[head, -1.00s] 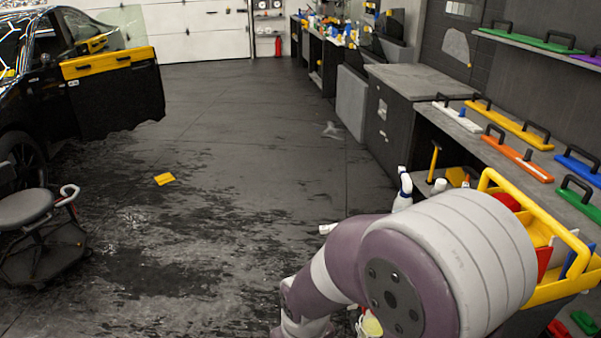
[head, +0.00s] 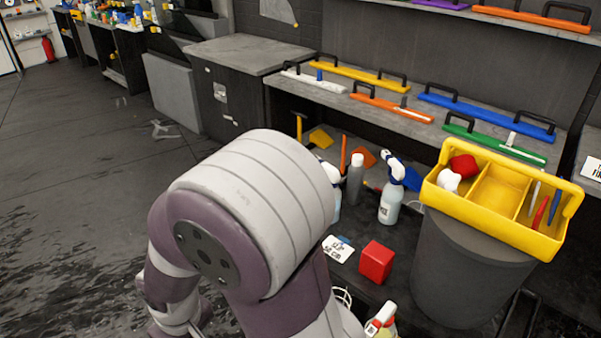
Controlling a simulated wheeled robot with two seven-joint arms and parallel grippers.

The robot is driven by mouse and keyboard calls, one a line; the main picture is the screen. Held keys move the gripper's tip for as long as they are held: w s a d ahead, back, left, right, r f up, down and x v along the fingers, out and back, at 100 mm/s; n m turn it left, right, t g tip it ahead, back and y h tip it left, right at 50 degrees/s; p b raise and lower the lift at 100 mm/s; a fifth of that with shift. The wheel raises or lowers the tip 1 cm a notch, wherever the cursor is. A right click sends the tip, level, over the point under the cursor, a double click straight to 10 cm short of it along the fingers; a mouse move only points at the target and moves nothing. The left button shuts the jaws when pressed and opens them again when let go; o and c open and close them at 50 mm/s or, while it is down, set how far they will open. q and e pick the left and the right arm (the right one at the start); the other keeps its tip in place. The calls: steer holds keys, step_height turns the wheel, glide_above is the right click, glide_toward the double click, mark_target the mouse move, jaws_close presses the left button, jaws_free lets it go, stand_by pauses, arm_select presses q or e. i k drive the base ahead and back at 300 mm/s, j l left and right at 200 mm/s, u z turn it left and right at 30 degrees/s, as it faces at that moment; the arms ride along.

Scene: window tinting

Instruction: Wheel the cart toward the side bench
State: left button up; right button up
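A dark cart (head: 356,216) fills the lower right in the head view. It carries spray bottles (head: 391,197), a grey bottle (head: 355,178), a red block (head: 376,262), a white card (head: 338,248) and a grey bin (head: 455,265) with a yellow caddy (head: 497,192) on top. The side bench (head: 298,96), a long grey top with handled squeegees, stands behind the cart; I cannot tell whether they touch. One of my arms covers the cart's left part. No gripper fingers show, so any grip on the cart is hidden or outside the picture.
A grey cabinet (head: 248,54) stands left of the bench, with a grey panel (head: 172,92) beside it. Another cluttered bench (head: 110,35) runs to the far left. The dark, wet-looking floor (head: 75,180) is open on the left.

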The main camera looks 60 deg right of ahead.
mark_target(448, 277)
steer(key=i+l+z, duration=0.2)
steer(key=i+z, duration=0.65)
steer(key=i+j+z, duration=0.1)
steer(key=i+z, duration=0.35)
steer(key=i+j+z, duration=0.25)
steer(key=i+z, duration=0.15)
steer(key=i+j+z, duration=0.55)
steer(key=i+z, duration=0.25)
steer(key=i+j+z, duration=0.15)
steer(key=i+z, duration=0.2)
steer(key=k, duration=0.05)
